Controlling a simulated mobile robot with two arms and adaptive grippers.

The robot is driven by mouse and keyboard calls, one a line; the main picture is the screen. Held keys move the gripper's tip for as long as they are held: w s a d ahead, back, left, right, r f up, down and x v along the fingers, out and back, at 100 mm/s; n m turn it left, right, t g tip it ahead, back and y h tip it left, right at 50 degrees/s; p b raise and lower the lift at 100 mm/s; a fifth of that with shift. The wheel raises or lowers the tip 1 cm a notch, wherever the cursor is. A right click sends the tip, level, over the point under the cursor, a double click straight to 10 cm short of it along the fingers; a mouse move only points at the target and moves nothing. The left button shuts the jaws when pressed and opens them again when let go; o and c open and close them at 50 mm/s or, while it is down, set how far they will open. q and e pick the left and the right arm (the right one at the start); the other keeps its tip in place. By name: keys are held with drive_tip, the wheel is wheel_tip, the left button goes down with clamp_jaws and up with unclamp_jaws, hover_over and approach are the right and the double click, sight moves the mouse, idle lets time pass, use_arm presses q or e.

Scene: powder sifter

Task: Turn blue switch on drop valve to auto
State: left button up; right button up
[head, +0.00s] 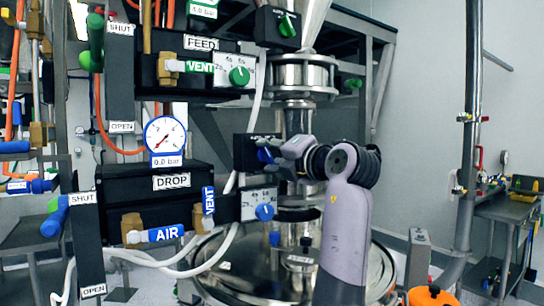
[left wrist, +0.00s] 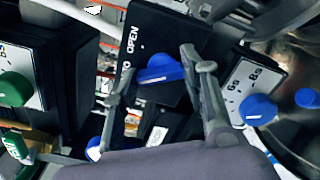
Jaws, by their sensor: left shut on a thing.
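The blue switch (head: 264,155) is a knob on the black drop valve box (head: 241,152), right of the DROP panel. In the left wrist view the blue switch (left wrist: 160,70) lies between my two grey fingers, on a black face lettered OPEN above it. Part of another word, ending in O, shows to its left. My left gripper (head: 274,150) reaches it from the right and is shut on it; it also shows in the left wrist view (left wrist: 157,62). The remaining lettering is hidden by the finger and knob. My right gripper is not in view.
A blue dial (head: 265,212) sits just below, and a green dial (head: 239,76) and green switch (head: 287,26) above. A gauge (head: 165,135) and blue AIR valve handle (head: 166,233) are at left. The steel column (head: 298,125) stands close behind my gripper.

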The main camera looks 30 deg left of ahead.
use_arm(q)
drive_tip(key=shift+f, duration=0.2)
drive_tip(key=o, duration=1.2)
drive_tip(key=shift+r, duration=0.1)
drive_tip(key=v, duration=0.7)
drive_tip(key=shift+s+d, duration=0.1)
drive_tip(key=shift+d, duration=0.15)
